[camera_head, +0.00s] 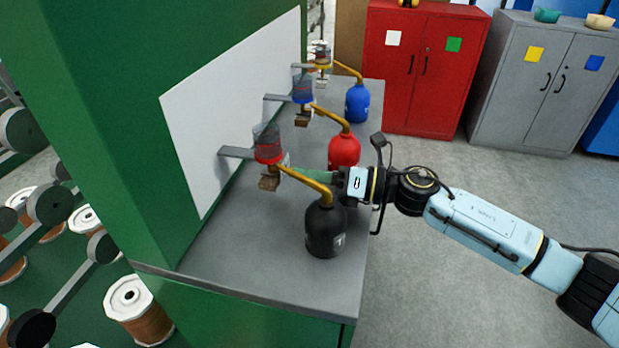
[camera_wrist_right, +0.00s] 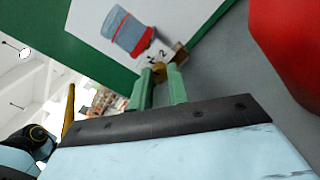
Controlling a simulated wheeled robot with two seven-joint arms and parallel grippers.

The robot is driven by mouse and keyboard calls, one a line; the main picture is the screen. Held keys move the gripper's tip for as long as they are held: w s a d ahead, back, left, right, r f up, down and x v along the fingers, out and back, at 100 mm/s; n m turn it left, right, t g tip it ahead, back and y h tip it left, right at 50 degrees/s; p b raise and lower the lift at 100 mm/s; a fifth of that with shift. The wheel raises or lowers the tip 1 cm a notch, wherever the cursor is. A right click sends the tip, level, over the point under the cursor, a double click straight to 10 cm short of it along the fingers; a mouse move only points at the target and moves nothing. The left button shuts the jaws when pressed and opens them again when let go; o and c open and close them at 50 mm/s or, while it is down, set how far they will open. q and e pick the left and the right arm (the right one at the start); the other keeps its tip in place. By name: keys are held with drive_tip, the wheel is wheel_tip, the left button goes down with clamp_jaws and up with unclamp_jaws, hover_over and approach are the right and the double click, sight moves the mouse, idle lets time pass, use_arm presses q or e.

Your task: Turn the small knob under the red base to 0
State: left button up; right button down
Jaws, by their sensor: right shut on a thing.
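The red base (camera_head: 268,153) sits under a clear cup on a bracket at the white panel. It also shows in the right wrist view (camera_wrist_right: 132,40), tilted, with a bluish clear cup. Below it is a small block (camera_head: 268,183) with a pale dial face (camera_wrist_right: 165,53) whose marks include a 2. My right gripper (camera_wrist_right: 161,74) reaches in from the right and is shut on the small brass knob (camera_wrist_right: 158,70) at the dial. In the head view the green fingers (camera_head: 308,174) pass behind the brass pipe. The knob's exact setting cannot be read. My left gripper is not in view.
A black bottle (camera_head: 325,230) stands in front of my right gripper, and a red bottle (camera_head: 344,151) close behind it. A blue bottle (camera_head: 358,102) and two similar cup stations stand farther back. The grey tabletop (camera_head: 240,250) is clear at the front.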

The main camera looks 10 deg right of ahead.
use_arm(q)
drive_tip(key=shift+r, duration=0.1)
use_arm(e)
drive_tip(key=c, duration=1.3)
unclamp_jaws()
drive_tip(key=shift+c, duration=0.2)
